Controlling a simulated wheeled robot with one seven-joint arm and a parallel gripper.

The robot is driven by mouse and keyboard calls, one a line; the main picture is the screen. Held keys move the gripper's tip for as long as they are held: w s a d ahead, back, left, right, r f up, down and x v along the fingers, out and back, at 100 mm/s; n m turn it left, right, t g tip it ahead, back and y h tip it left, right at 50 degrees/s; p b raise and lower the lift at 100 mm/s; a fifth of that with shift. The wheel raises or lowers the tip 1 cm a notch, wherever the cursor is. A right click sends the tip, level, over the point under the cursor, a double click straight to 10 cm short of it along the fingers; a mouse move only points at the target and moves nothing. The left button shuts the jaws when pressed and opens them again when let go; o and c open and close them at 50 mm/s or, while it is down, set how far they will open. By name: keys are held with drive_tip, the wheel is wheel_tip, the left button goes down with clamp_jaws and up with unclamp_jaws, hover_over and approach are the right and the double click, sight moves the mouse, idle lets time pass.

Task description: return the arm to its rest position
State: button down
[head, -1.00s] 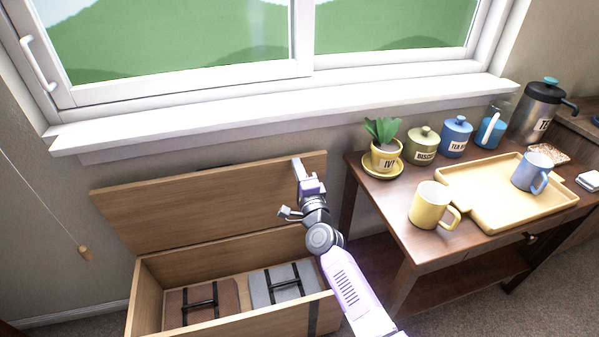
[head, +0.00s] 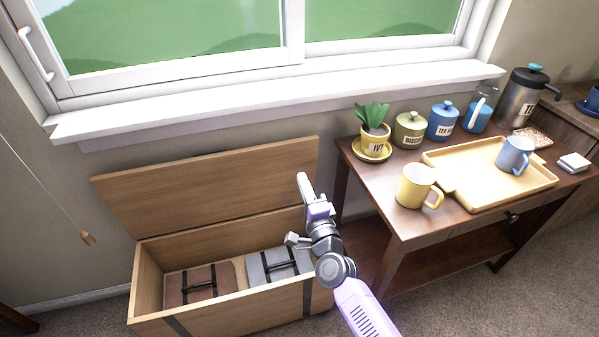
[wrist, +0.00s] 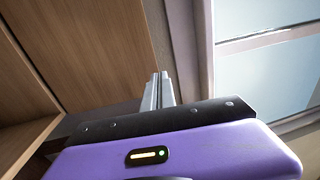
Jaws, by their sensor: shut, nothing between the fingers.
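My gripper (head: 303,183) is shut and empty. In the head view it stands in front of the right end of the raised lid of a wooden chest, with my purple and grey arm below it. In the wrist view its two fingers (wrist: 158,90) are together and point up past the lid's edge toward the wall and window. I cannot tell how close the fingers are to the lid.
The open chest (head: 235,312) holds a brown case (head: 200,284) and a grey case (head: 278,265). Right of my arm, a dark table (head: 398,222) bears a yellow mug (head: 415,186), a tray (head: 492,198) with a blue mug (head: 515,155), a potted plant (head: 374,140) and jars. A pull cord hangs at left.

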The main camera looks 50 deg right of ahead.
drive_tip(key=shift+s+a, duration=0.15)
drive_tip(key=shift+s, duration=0.1)
drive_tip(key=s+a+r+n+y, duration=0.2)
drive_tip(key=s+a+n+y, duration=0.2)
drive_tip(key=s+a+n, duration=0.5)
drive_tip(key=s+a+r+n+g+y, duration=0.1)
drive_tip(key=s+a+n+y, duration=0.2)
drive_tip(key=s+a+n, duration=0.7)
drive_tip(key=s+a+r+n+y, duration=0.2)
drive_tip(key=s+a+n+y, duration=0.35)
drive_tip(key=s, duration=0.65)
wheel_tip(320, 180, up, 15)
drive_tip(key=a+h+p, duration=0.1)
drive_tip(key=a+p, duration=0.1)
drive_tip(key=p, duration=1.3)
drive_tip(key=shift+s+f, duration=0.15)
drive_tip(key=shift+s, duration=0.2)
